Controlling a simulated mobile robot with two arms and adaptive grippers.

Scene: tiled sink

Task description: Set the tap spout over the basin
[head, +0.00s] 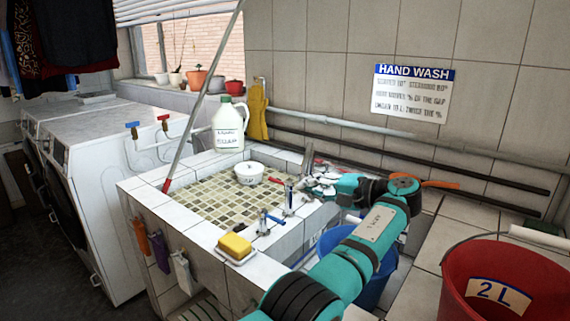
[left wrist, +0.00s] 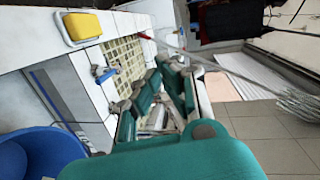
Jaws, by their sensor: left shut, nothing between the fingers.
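The chrome tap (head: 288,197) stands on the right rim of the tiled basin (head: 205,195), with a blue handle (head: 275,219) and a red handle (head: 278,181). I cannot make out clearly which way its spout points. My left gripper (head: 307,183) is shut and empty, just right of the tap at the basin's right rim. I cannot tell whether it touches the tap. In the left wrist view the gripper's teal fingers (left wrist: 165,65) hide part of the basin, and the blue handle (left wrist: 103,75) shows to their left. My right gripper is not in view.
A white bowl (head: 249,173) sits in the basin. A yellow sponge (head: 235,246) lies on the front rim and a jug (head: 229,125) stands at the back. A pole (head: 203,95) leans over the basin. Blue (head: 372,277) and red (head: 500,285) buckets stand right.

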